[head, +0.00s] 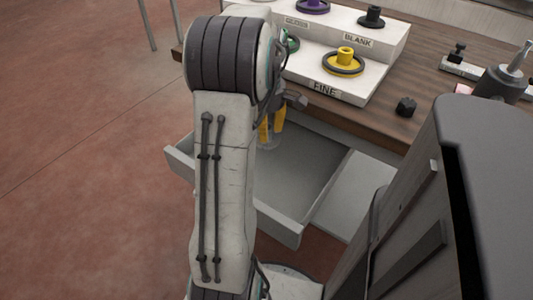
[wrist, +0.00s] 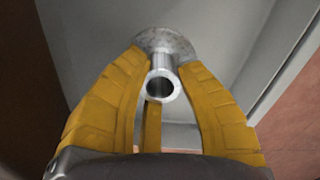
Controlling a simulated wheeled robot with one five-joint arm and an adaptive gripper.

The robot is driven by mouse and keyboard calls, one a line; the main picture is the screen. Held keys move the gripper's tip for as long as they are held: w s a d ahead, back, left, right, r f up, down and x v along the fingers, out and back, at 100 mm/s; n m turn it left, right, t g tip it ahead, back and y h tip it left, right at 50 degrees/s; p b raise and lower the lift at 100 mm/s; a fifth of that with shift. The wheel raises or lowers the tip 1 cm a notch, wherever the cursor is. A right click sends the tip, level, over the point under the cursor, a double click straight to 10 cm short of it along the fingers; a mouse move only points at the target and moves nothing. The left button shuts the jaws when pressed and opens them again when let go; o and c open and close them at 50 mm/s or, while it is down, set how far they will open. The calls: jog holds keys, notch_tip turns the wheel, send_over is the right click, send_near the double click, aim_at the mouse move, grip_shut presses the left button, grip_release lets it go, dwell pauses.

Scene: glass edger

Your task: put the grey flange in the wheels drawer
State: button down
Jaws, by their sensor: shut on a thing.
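The grey flange (wrist: 166,42) is a metal disc with a hollow tube, seen in the wrist view between my yellow fingers. My gripper (wrist: 162,80) is shut on its tube, with the disc beyond the fingertips. In the head view my gripper (head: 272,126) points down over the open drawer, and the flange (head: 268,143) shows faintly below the fingers, partly hidden by my arm. The open grey drawer (head: 278,225) under the bench looks empty where I can see; my arm hides its left part. No label on it is readable.
A small black knob (head: 406,106) sits near the bench edge.

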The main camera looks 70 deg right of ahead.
aim_at(266, 159)
jog(key=shift+f+b, duration=1.05)
jog(key=shift+f, duration=2.85)
jog(key=shift+f, duration=0.1)
jog(key=c, duration=0.9)
grip_release()
jog(key=shift+c, duration=0.2)
notch_tip(266, 159, up, 12)
jog(key=p, duration=0.3)
jog(key=shift+p, duration=0.3)
